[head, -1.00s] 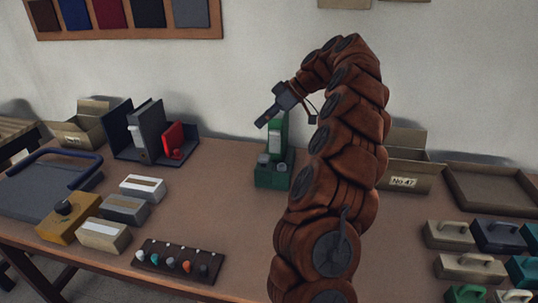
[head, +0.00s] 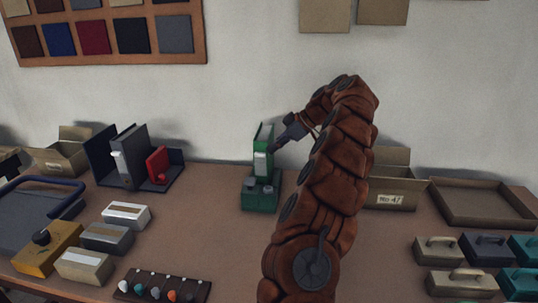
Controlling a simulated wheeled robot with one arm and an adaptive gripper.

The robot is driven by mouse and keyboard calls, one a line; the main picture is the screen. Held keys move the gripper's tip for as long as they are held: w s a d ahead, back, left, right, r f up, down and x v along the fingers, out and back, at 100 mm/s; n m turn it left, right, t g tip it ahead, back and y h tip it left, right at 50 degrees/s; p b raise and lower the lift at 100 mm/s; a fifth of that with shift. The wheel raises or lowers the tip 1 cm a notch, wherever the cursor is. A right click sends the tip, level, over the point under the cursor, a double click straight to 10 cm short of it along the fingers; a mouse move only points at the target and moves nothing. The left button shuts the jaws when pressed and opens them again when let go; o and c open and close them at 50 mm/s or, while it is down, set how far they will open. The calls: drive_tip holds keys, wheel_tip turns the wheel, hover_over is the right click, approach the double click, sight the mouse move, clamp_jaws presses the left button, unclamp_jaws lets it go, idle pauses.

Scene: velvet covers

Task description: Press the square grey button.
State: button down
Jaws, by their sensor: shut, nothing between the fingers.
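A green device (head: 261,204) stands at the back middle of the table, with an upright part carrying a pale panel (head: 260,163) and a low base. Two small grey buttons sit on the base, a left one (head: 251,183) and a right one (head: 268,189). They are too small to tell which is square. My gripper (head: 275,148) is shut and empty, pointing down and left. It overlaps the right edge of the upright part, above the buttons; I cannot tell whether it touches.
My arm hides the table right of the device. Dark bookends with a red block (head: 158,164) stand left. A strip of coloured knobs (head: 190,290) lies in front. A cardboard box (head: 394,198) and a tray (head: 440,203) stand right.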

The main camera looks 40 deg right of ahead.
drive_tip(key=p, duration=0.2)
hover_over(255, 180)
wheel_tip(255, 180, down, 7)
drive_tip(key=shift+w+r, duration=0.15)
drive_tip(key=shift+r, duration=0.05)
wheel_tip(255, 180, down, 3)
drive_tip(key=shift+d+r+p, duration=0.1)
drive_tip(key=shift+p, duration=0.5)
drive_tip(key=shift+f, duration=0.55)
wheel_tip(255, 180, down, 3)
drive_tip(key=b, duration=0.4)
drive_tip(key=shift+r+b, duration=0.1)
drive_tip(key=shift+b, duration=0.25)
